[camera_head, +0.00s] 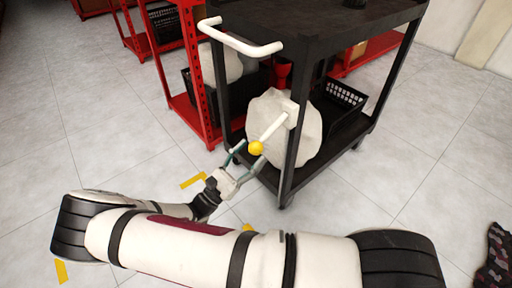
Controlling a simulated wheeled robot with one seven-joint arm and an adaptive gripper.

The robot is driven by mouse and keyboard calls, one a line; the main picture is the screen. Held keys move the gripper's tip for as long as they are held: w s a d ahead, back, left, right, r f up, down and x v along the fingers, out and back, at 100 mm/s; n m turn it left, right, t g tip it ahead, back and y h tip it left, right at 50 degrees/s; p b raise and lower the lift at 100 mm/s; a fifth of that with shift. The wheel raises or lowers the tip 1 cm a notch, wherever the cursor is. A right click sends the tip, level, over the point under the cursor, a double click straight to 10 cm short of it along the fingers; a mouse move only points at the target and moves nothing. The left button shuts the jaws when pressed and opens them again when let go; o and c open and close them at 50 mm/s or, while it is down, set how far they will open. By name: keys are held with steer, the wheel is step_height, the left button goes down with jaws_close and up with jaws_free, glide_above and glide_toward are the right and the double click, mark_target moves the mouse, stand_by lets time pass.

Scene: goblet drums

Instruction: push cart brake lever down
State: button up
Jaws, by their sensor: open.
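The black cart (288,115) stands at the centre right, with a white push handle (240,38) at its top left. The brake lever (272,126) is a white rod with a yellow ball (256,148) on its end. It comes from a white block on the cart's front post and slants down to the left. My gripper (247,150) is open, with its fingers by the yellow ball, one to its left and one just below it. I cannot tell whether a finger touches the ball.
A pale sack (312,140) sits on the cart's lower shelf behind the lever, beside a black crate (344,94). Red shelving (187,110) stands behind the cart. Yellow tape marks (193,181) lie on the tiled floor. The floor to the left is clear.

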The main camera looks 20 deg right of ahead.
steer(key=v, duration=0.8)
steer(key=shift+a+f, duration=0.2)
steer(key=shift+a, duration=0.05)
steer(key=shift+s, duration=0.1)
steer(key=s+d+r+m+g+y, duration=0.4)
steer(key=r+m+g+y, duration=0.25)
steer(key=r, duration=0.35)
steer(key=s+d+r+m+g+y, duration=0.5)
steer(key=r+m+g, duration=0.1)
steer(key=r+g, duration=0.25)
steer(key=s+r+m+t+y, duration=0.4)
steer(key=s+r+y, duration=0.15)
steer(key=s, duration=0.45)
steer(key=s+r+m+t+y, duration=0.35)
steer(key=s+r+y, duration=0.2)
steer(key=s, duration=0.55)
step_height(320, 180, up, 31)
steer(key=t+p, duration=0.4)
steer(key=p, duration=2.5)
steer(key=shift+w+f+n+p, duration=0.15)
steer(key=shift+w+n+p, duration=0.1)
steer(key=shift+n+p, duration=0.15)
